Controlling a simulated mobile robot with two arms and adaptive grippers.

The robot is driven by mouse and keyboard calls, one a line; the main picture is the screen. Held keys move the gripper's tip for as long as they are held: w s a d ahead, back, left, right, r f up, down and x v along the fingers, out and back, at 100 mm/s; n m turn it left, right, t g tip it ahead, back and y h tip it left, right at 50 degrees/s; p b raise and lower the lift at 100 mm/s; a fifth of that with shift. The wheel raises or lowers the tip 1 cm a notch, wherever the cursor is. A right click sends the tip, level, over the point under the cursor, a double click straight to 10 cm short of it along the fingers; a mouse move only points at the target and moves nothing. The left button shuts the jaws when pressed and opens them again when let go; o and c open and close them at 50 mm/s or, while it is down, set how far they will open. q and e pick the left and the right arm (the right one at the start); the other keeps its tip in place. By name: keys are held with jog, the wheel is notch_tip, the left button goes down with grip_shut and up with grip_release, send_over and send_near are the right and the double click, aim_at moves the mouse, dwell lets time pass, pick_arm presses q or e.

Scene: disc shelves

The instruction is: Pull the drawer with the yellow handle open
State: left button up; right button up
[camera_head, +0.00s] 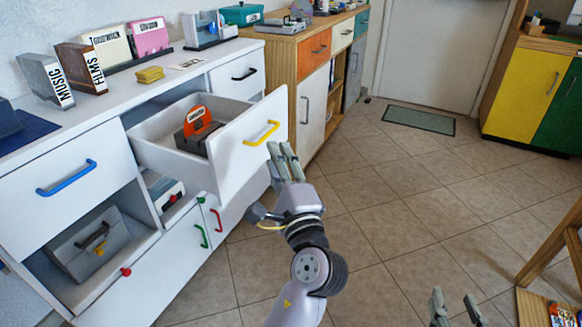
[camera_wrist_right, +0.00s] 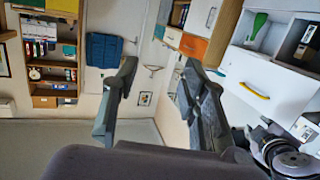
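The drawer with the yellow handle (camera_head: 236,148) is pulled well out of the white cabinet. Its yellow handle (camera_head: 262,134) is on the white front, clear of any fingers. An orange and dark grey object (camera_head: 198,127) lies inside. My left gripper (camera_head: 282,153) is in front of the drawer, just below and right of the handle. Its fingers look close together, but their gap is unclear. My right gripper (camera_head: 455,302) is low at the bottom right, away from the drawer, with fingers apart and empty. The right wrist view shows the drawer's yellow handle (camera_wrist_right: 257,91) at the right.
Below are a cubby with a grey box (camera_head: 92,246) and doors with green and red handles. The drawer with the blue handle (camera_head: 66,178) is closed. A wooden cabinet (camera_head: 310,75) stands beyond. A wooden frame (camera_head: 560,245) is at the right. The middle floor is free.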

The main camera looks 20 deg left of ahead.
jog(key=shift+s+d+f+g+h+p, duration=0.2)
jog(key=shift+f+g, duration=0.2)
jog(key=shift+f, duration=0.2)
jog(key=shift+s+d+f+g+h+p, duration=0.1)
jog(key=shift+s+f+g, duration=0.1)
jog(key=shift+f+g, duration=0.3)
